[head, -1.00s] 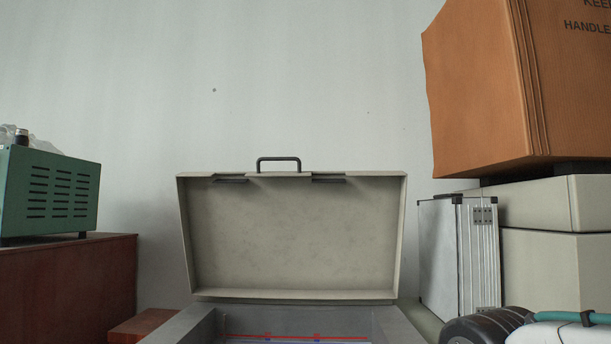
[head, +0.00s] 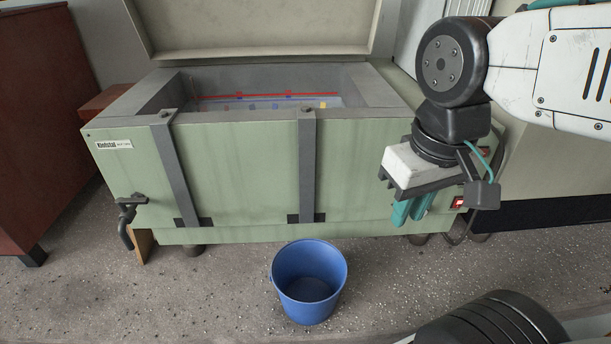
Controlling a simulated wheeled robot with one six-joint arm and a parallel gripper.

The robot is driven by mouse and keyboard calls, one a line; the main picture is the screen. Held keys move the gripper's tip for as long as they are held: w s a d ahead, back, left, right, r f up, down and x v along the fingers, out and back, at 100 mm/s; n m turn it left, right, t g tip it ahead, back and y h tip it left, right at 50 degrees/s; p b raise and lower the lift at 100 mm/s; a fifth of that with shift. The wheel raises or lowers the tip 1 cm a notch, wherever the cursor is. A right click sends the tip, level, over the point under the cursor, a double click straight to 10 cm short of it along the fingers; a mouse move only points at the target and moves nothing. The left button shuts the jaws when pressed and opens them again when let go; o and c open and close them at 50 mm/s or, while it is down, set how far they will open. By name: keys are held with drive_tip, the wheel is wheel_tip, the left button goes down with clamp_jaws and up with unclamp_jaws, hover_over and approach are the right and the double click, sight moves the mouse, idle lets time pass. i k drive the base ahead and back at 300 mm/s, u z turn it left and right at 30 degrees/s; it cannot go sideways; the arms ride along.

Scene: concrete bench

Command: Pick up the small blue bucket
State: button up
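A small blue bucket (head: 306,311) stands upright on the speckled floor, in front of the green chest. Its open top faces up and it looks empty. My gripper (head: 409,212) hangs to the right of the bucket and higher in the picture, apart from it, in front of the chest's right part. Its teal fingers point downward and appear close together. The view does not show clearly whether there is a gap between them, and I see nothing held.
The pale green chest (head: 240,185) stands behind the bucket with its lid (head: 255,28) raised. A drain tap (head: 127,215) sticks out at its left. A reddish-brown cabinet (head: 40,130) is at far left. Floor left of the bucket is clear.

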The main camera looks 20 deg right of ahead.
sight(308, 276)
drive_tip(key=z, duration=1.2)
drive_tip(key=k, duration=1.1)
drive_tip(key=u, duration=1.15)
drive_tip(key=i, duration=0.5)
